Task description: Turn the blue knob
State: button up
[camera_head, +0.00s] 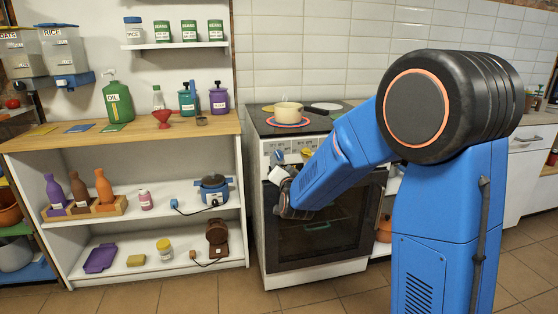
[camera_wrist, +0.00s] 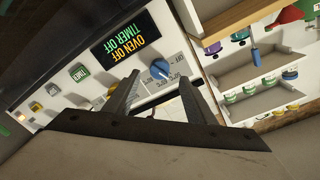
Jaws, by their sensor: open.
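The blue knob (camera_wrist: 160,69) is on the white front panel of the stove, below the dark display in the wrist view. It shows between and just beyond the fingertips of my gripper (camera_wrist: 159,79), which is open with one finger on each side. I cannot tell whether a finger touches the knob. In the head view the blue knob (camera_head: 280,153) is on the upper left of the stove front, and my gripper (camera_head: 279,183) is close to it, with the fingertips hard to make out.
The display (camera_wrist: 127,36) reads oven off and timer off. A yellow knob (camera_head: 306,152) is on the same panel. A pot (camera_head: 288,111) stands on the hob above. The dark oven door (camera_head: 330,232) is below my gripper. A shelf unit (camera_head: 150,228) stands to the left.

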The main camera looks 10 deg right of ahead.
aim_at(279, 158)
jog(key=shift+w+d, duration=0.2)
jog(key=shift+w, duration=2.75)
jog(key=c, duration=1)
